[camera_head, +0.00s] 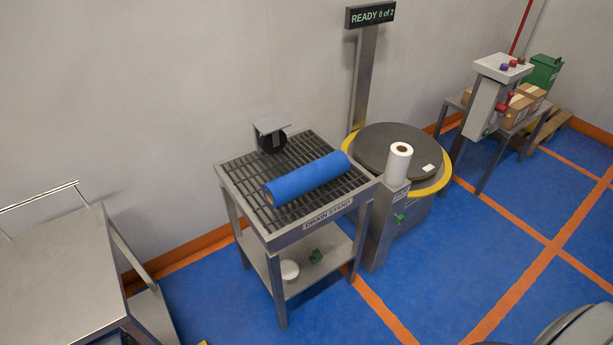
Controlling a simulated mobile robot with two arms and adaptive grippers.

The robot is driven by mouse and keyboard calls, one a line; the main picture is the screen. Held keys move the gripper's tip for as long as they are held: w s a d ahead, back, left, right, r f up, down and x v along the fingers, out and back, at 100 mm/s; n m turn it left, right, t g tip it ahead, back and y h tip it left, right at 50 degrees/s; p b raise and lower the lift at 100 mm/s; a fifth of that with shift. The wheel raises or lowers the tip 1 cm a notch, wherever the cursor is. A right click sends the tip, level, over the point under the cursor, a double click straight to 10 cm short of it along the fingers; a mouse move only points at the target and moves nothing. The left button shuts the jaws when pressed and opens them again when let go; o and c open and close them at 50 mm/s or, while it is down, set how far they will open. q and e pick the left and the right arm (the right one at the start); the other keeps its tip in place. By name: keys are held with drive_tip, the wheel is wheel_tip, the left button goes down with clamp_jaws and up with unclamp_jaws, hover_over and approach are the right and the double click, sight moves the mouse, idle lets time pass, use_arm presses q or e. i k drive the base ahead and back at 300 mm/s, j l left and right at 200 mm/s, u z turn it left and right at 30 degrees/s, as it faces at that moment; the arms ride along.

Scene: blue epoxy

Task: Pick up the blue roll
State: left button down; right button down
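The blue roll (307,179) lies on its side on the slatted top of the drain stand (243,180), slanting from lower left to upper right. Its near left end shows a brown core. Nothing is touching it from above. Neither my left nor my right gripper shows in the head view.
A dark object with a grey plate (271,134) sits at the stand's back edge. A white roll (398,163) stands upright on a post beside a dark round turntable (383,150) with a yellow rim. A metal table (58,270) is at left. Blue floor is open at right.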

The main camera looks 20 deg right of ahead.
sight(278, 193)
drive_tip(key=i+l+u, duration=0.2)
drive_tip(key=l, duration=0.35)
drive_tip(key=i+l+u, duration=0.2)
drive_tip(key=l, duration=0.35)
drive_tip(key=l+u, duration=0.2)
drive_tip(key=l, duration=0.35)
